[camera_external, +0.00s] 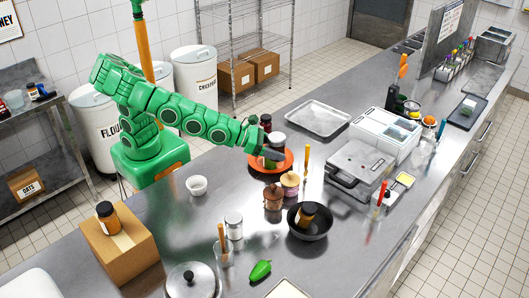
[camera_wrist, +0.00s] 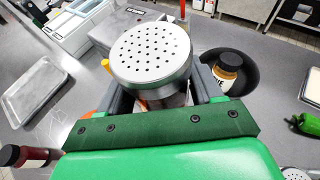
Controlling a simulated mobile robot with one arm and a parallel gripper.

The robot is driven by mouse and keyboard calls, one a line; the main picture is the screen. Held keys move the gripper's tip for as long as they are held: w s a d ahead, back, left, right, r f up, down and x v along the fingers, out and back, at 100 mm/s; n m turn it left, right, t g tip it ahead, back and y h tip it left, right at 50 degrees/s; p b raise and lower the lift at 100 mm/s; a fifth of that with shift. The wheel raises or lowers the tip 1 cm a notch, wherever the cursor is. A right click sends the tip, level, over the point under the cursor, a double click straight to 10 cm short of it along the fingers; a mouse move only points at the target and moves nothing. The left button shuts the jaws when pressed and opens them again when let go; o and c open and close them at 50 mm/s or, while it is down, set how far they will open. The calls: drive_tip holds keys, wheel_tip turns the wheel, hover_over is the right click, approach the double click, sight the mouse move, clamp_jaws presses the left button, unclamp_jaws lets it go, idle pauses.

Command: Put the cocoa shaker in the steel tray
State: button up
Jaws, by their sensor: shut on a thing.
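A shaker with a perforated steel lid (camera_wrist: 152,52) sits between the fingers of my gripper (camera_wrist: 160,92), which is shut on it. I take it for the cocoa shaker; its label is hidden. In the external view my gripper (camera_external: 272,154) is over the orange plate (camera_external: 257,165), and the shaker's lid (camera_external: 277,139) shows just behind it. I cannot tell whether the shaker touches the plate. The steel tray (camera_external: 318,118) lies empty and flat on the counter, behind and to the right of my gripper. It also shows at the left of the wrist view (camera_wrist: 35,88).
A dark bottle (camera_external: 265,122) stands close behind the gripper. Wooden-looking pots (camera_external: 273,197), a black pan (camera_external: 308,226) with a jar and another shaker (camera_external: 233,226) stand in front. A press grill (camera_external: 357,168) is at right. Bare counter lies around the tray's left side.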

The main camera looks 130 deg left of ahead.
drive_tip(key=s+a+n+g+y, duration=0.1)
drive_tip(key=s+a, duration=0.2)
drive_tip(key=a, duration=0.4)
drive_tip(key=s+a+n+g+y, duration=0.1)
drive_tip(key=s+a+n, duration=0.15)
drive_tip(key=a, duration=0.45)
drive_tip(key=s+a+f+n+g+y, duration=0.15)
drive_tip(key=s+a+n+g, duration=0.55)
drive_tip(key=s+a, duration=2)
drive_tip(key=g, duration=0.1)
hover_over(309, 116)
drive_tip(key=s+d, duration=0.1)
drive_tip(key=d, duration=0.1)
drive_tip(key=shift+m+y, duration=0.35)
drive_tip(key=shift+y, duration=0.1)
drive_tip(key=f, duration=1.1)
drive_tip(key=shift+a+f, duration=0.2)
drive_tip(key=shift+f, duration=0.2)
drive_tip(key=shift+w+a+f, duration=0.3)
drive_tip(key=shift+a+f, duration=0.1)
drive_tip(key=shift+f, duration=0.1)
drive_tip(key=shift+w+a+f, duration=0.25)
drive_tip(key=shift+a+f, duration=0.1)
drive_tip(key=shift+f, duration=0.1)
drive_tip(key=shift+a+f, duration=0.1)
drive_tip(key=shift+f, duration=1.5)
drive_tip(key=shift+f, duration=0.1)
